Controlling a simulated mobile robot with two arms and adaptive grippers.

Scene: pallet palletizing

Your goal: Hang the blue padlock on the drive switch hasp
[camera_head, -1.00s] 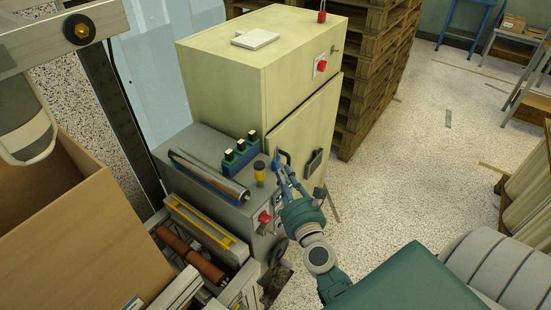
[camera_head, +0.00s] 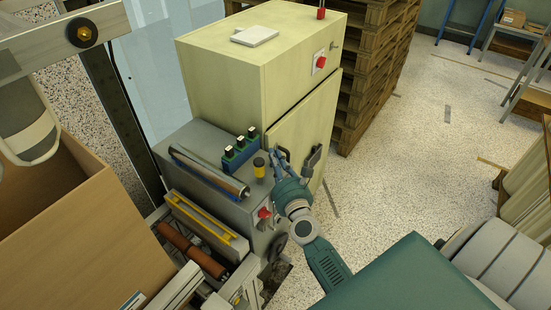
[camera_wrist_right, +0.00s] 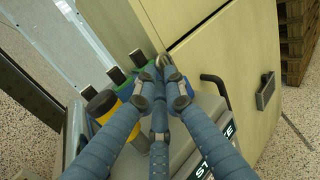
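My right gripper (camera_head: 279,160) is in front of the cream cabinet door, above the end of the grey machine. In the right wrist view its blue-grey fingers (camera_wrist_right: 160,86) close together at the tips. A silver shackle (camera_wrist_right: 169,72) sticks up just past them. The blue padlock's body is mostly hidden between the fingers. A red switch (camera_head: 264,213) is on the grey machine's end face, below the gripper. Another red switch (camera_head: 320,62) is on the cabinet's upper side. I cannot make out which part is the drive switch hasp.
A blue rack with green blocks (camera_head: 240,152) and a yellow-and-black post (camera_head: 259,167) stand close left of the gripper. The cabinet door has a dark handle (camera_head: 313,158). Stacked pallets (camera_head: 378,65) stand behind.

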